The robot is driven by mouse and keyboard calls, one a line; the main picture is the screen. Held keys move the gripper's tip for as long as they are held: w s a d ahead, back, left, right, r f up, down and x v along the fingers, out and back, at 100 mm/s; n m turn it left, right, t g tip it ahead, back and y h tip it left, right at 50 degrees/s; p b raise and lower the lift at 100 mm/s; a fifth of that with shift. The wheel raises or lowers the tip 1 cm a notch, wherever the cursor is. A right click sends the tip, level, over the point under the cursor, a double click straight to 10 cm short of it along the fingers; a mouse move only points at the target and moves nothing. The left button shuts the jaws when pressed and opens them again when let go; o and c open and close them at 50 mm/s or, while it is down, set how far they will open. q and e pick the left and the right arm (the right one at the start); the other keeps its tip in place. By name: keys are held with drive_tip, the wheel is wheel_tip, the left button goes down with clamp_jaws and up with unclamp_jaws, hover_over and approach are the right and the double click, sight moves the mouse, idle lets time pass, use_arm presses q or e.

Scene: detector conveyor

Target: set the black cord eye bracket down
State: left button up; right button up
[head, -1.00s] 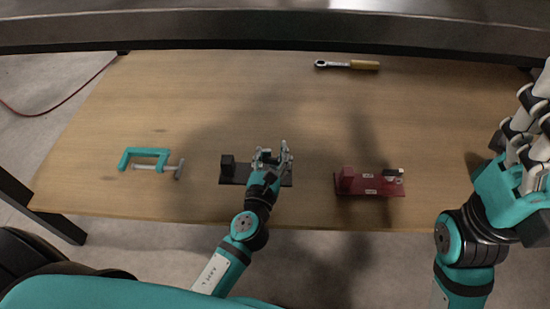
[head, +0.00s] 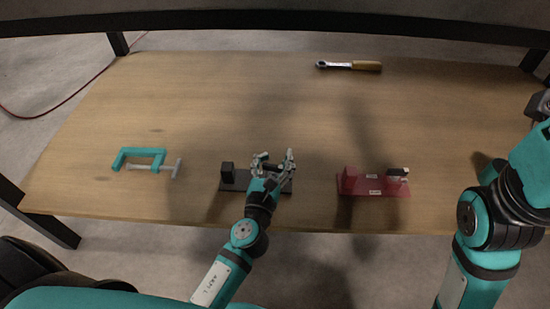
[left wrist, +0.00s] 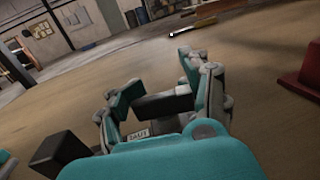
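The black cord eye bracket (head: 230,185) lies flat on the wooden table, left of centre near the front edge. It has a dark plate with an upright block at its left end. My left gripper (head: 274,158) is over its right end, fingers spread apart. In the left wrist view, the upright block (left wrist: 60,150) stands left of the fingers, and a black bar (left wrist: 165,102) of the bracket shows between the open fingers (left wrist: 160,92). Whether a finger touches the bar cannot be told. My right arm is at the right edge; its fingers are out of frame.
A red bracket (head: 372,191) lies to the right of the black one. A teal clamp (head: 142,154) lies to the left. A ratchet with a wooden handle (head: 366,66) is at the back. The middle of the table (head: 220,105) is clear.

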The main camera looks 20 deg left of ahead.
use_arm(q)
drive_tip(key=o, duration=0.4)
drive_tip(key=shift+r, duration=0.25)
drive_tip(key=s, duration=0.7)
drive_tip(key=s+d+b, duration=0.1)
drive_tip(key=s, duration=0.2)
drive_tip(key=shift+s+f, duration=0.2)
drive_tip(key=shift+s, duration=0.15)
drive_tip(key=shift+s+r, duration=0.1)
drive_tip(key=shift+s, duration=0.55)
